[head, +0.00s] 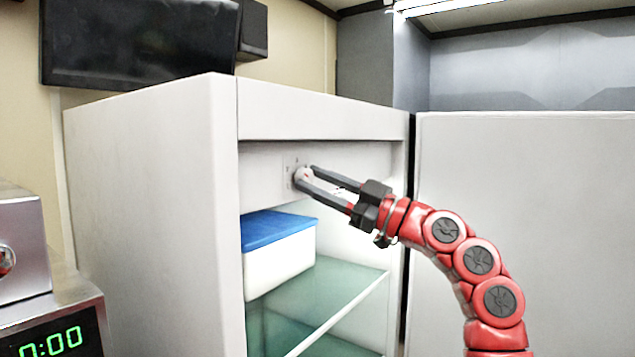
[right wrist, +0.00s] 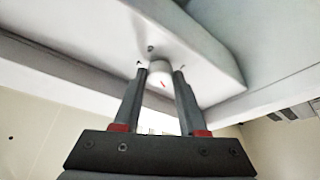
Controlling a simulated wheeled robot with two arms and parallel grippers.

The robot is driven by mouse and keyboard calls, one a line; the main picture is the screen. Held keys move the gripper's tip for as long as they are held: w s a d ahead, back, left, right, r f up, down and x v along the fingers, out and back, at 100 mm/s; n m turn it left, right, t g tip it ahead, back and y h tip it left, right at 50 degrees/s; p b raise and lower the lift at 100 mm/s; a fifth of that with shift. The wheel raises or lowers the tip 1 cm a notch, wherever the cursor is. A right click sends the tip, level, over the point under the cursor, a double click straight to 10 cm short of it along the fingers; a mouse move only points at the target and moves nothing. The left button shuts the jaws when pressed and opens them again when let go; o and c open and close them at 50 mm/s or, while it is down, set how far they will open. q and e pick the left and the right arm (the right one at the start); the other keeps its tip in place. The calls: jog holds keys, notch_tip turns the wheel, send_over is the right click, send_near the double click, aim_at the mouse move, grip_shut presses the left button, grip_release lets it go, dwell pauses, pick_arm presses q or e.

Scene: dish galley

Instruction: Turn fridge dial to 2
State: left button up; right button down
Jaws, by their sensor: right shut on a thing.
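The fridge (head: 150,200) stands open, with its door (head: 530,210) swung out to the right. The round white dial (head: 303,175) sits on the panel under the fridge's top edge, with small marks around it. My right gripper (head: 306,176) is shut on the dial, one finger on each side. In the right wrist view the dial (right wrist: 160,70) is between the two fingertips and has a red pointer mark on its face. The numbers around it are too small to read. My left gripper is not in view.
A white container with a blue lid (head: 278,230) stands on the glass shelf (head: 330,300) below the dial. At the left are steel appliances, one with a green digital display (head: 50,343). A dark screen (head: 140,40) hangs behind the fridge.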

jog(key=shift+c, duration=2.3)
grip_release()
jog(key=b+v, duration=0.7)
jog(key=v, duration=1)
jog(key=shift+d, duration=0.15)
jog(key=shift+f, duration=0.15)
